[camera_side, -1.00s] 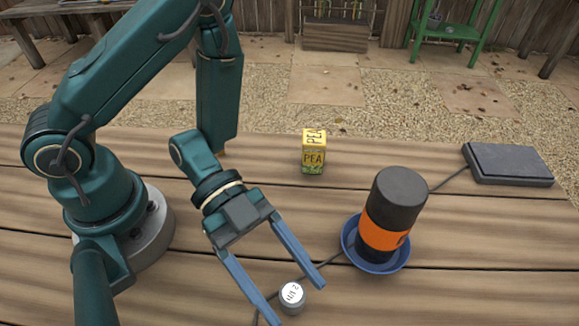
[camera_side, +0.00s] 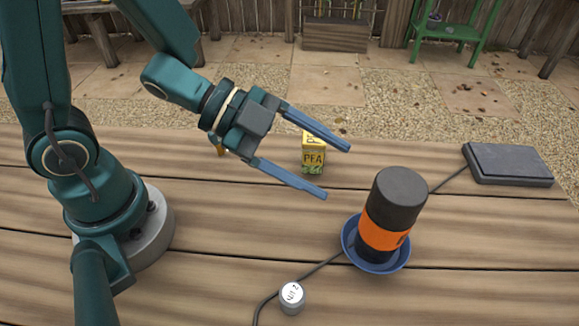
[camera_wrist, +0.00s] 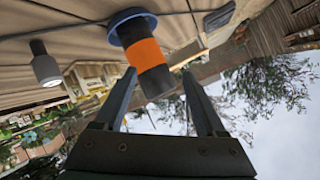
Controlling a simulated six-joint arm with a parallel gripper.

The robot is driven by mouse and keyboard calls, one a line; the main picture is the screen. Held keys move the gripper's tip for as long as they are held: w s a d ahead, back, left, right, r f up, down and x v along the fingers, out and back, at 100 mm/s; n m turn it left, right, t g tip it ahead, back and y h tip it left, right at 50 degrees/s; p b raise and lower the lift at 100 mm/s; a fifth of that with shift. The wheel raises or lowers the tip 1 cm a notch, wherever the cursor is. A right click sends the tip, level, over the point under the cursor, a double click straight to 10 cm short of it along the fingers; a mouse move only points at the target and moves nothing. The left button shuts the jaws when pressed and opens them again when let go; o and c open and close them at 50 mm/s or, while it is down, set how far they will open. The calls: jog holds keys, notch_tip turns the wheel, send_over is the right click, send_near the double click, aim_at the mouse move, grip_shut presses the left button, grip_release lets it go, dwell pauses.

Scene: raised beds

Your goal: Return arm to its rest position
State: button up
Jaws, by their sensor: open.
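My gripper (camera_side: 338,172) is open and empty, raised above the wooden table in the side view, with its fingers pointing right. In that view one finger passes in front of the top of the yellow pea box (camera_side: 313,160). The wrist view also shows my gripper (camera_wrist: 158,82) with its fingers apart and nothing between them. A dark cylinder with an orange band (camera_side: 384,236) stands upright in a blue saucer (camera_side: 349,252), to the right of my gripper. The wrist view shows this cylinder (camera_wrist: 144,52) beyond the fingertips.
A flat grey pad (camera_side: 508,164) lies at the right. A green stand (camera_side: 447,32) and a wooden crate (camera_side: 335,36) are behind the table.

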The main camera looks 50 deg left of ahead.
jog(key=w+a+r+n+t+y, duration=0.2)
jog(key=a+r+n+t+y, duration=0.1)
jog(key=a+r+n+y, duration=0.25)
jog(key=w+a+r+n+t+y, duration=0.2)
jog(key=a+r+n+y, duration=0.2)
jog(key=a, duration=0.3)
jog(key=s+f+n+g, duration=0.4)
jog(key=s+n+g, duration=0.2)
jog(key=s, duration=0.6)
jog(key=shift+a+n+y, duration=0.35)
jog(key=shift+n, duration=0.6)
